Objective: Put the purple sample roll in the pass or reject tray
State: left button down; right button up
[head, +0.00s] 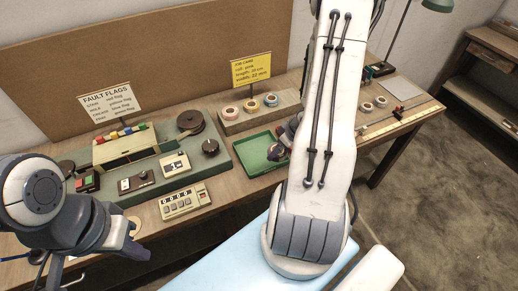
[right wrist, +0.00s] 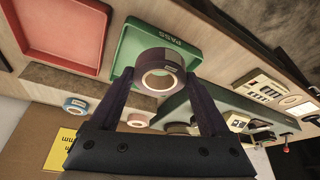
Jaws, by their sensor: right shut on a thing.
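The purple sample roll (right wrist: 177,58) has a white core and sits between the fingertips of my right gripper (right wrist: 160,76), which is shut on it. In the right wrist view the roll overlaps the green tray (right wrist: 127,44), marked PASS. The green tray (head: 254,146) also shows in the head view, with the roll (head: 276,152) at its right side, partly hidden by my right arm. I cannot tell whether the roll touches the tray. A red tray (right wrist: 104,24) is at upper left in the right wrist view. My left gripper (head: 136,246) is away from the roll; its jaw opening is unclear.
Left of the green tray is a green board (head: 217,170) with several devices. Several tape rolls stand on a wooden block (head: 236,126) behind the tray. A yellow job card (head: 250,70) and a white fault-flags sign (head: 107,101) stand at the back.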

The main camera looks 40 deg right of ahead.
jog(key=w+f, duration=0.1)
jog(key=w, duration=0.2)
jog(key=w+f, duration=0.2)
jog(key=w, duration=0.1)
jog(key=w+f+p, duration=0.1)
jog(key=w+f, duration=0.1)
jog(key=w, duration=0.1)
jog(key=shift+w+f, duration=0.2)
jog(key=shift+f, duration=0.05)
jog(key=shift+d+f, duration=0.1)
jog(key=shift+f, duration=1.9)
jog(key=shift+f+b, duration=0.1)
jog(key=shift+b, duration=0.25)
